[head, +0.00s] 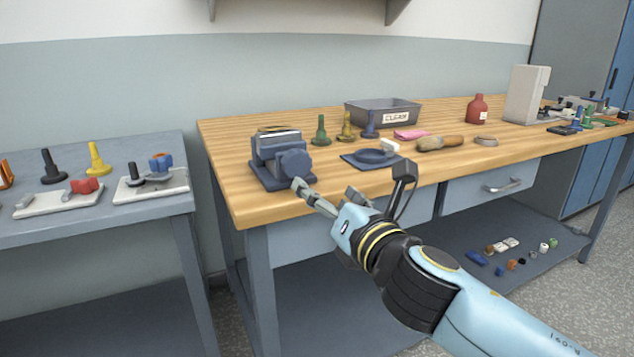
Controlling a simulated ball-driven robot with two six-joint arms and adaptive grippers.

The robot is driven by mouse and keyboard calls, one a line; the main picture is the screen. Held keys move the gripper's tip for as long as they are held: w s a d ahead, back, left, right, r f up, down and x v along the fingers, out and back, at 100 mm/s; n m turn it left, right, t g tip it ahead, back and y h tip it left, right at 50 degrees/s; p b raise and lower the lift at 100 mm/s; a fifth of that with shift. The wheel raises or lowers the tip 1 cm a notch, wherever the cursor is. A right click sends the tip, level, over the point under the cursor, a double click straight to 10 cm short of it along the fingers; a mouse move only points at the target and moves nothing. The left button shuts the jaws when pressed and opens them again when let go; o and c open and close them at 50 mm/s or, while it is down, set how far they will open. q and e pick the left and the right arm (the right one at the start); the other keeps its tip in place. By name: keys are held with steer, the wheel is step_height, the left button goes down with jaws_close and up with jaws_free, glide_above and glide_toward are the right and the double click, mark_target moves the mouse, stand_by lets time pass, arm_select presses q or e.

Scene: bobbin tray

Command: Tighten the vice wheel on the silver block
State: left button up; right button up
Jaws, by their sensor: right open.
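The blue-grey vice (268,173) stands at the left front corner of the wooden bench. A silver block (279,137) shows at its top, between the jaws; I cannot tell how tightly it sits. The dark blue vice wheel (294,163) faces the front right side of the vice. My right gripper (350,178) is open and empty, in front of the bench edge. Its left finger reaches up close to the lower edge of the wheel; I cannot tell whether they touch. Its other finger is spread far to the right. My left gripper is not in view.
A grey side table (90,225) with fixtures stands left, across a gap.

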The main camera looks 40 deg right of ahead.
mark_target(299, 165)
steer(key=w+d+n+p, duration=0.1)
steer(key=w+n+p, duration=0.1)
steer(key=w, duration=0.1)
steer(key=w+n+p, duration=0.2)
steer(key=w+p, duration=0.1)
steer(key=w, duration=0.1)
steer(key=w+d+r+n+p, duration=0.1)
steer(key=w+p, duration=0.1)
steer(key=w, duration=0.2)
steer(key=shift+w+d+n+p, duration=0.1)
steer(key=shift+d+n+p, duration=0.2)
steer(key=shift+n, duration=0.1)
steer(key=c, duration=1.2)
